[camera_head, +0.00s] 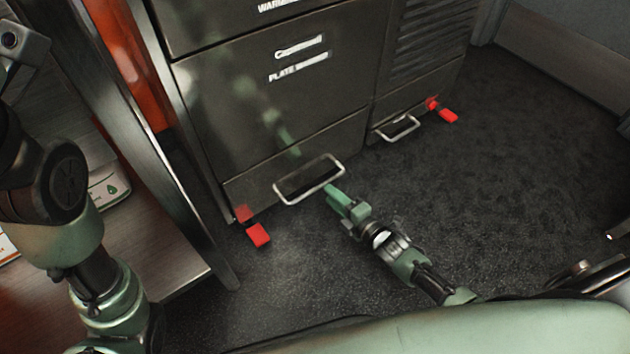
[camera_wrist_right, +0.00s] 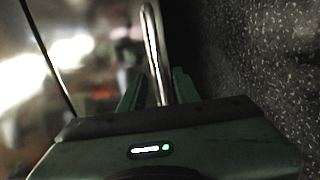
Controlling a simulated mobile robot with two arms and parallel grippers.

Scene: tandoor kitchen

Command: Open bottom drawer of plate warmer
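The plate warmer (camera_head: 270,90) is a dark metal cabinet standing on the floor. Its bottom drawer (camera_head: 240,190) is a low front panel, flush with the cabinet, with a bright looped metal handle (camera_head: 309,180). My right gripper (camera_head: 334,192) is low over the floor at the right end of this handle. In the right wrist view the handle (camera_wrist_right: 153,40) runs between the two green fingers of the open gripper (camera_wrist_right: 158,75). A gap shows beside the bar, and I cannot tell whether either finger touches it. My left arm is at the left edge; its gripper is out of view.
A red foot pedal (camera_head: 258,235) sits by the cabinet's left corner, and another red pedal (camera_head: 447,115) by its right corner. A smaller handle (camera_head: 397,128) is on the panel to the right. Dark floor (camera_head: 520,180) is clear at right.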

